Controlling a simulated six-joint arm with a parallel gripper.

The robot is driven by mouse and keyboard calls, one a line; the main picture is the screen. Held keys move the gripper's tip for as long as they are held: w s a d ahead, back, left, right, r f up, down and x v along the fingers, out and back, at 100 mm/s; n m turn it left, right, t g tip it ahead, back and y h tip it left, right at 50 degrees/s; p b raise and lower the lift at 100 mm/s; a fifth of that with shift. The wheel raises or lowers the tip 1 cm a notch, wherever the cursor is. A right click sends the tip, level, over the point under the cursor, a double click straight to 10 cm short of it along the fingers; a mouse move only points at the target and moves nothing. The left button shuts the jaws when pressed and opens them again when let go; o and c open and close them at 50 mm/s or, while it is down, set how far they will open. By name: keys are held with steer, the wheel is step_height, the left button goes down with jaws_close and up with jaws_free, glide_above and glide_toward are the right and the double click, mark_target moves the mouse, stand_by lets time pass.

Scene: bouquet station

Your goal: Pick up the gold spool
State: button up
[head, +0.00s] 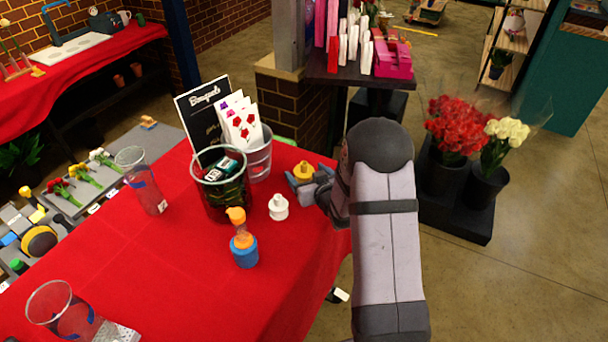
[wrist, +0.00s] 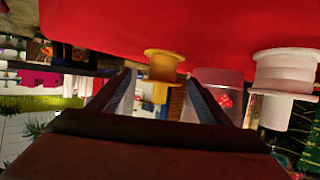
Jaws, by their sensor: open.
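The gold spool (head: 303,170) stands on the red-covered table (head: 180,265) near its right edge. My gripper (head: 306,182) is low over the table at the spool, its fingers open on either side, and partly hides its lower part in the head view. In the wrist view, which is upside down, the gold spool (wrist: 163,66) shows between the two spread fingertips of my gripper (wrist: 160,80). I cannot tell whether either finger touches it.
A white spool (head: 278,208) stands close by on the left; it is also in the wrist view (wrist: 286,72). An orange-topped blue item (head: 243,250), a dark bin (head: 222,190) and a clear bucket (head: 259,160) stand near. The front middle of the cloth is clear.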

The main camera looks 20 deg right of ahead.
mark_target(301, 168)
steer(key=shift+p+x, duration=1.2)
steer(key=shift+x, duration=0.7)
steer(key=shift+w+a+f, duration=0.15)
steer(key=shift+w+f, duration=0.15)
steer(key=shift+w, duration=0.3)
steer(key=shift+c, duration=0.6)
steer(key=c, duration=1.1)
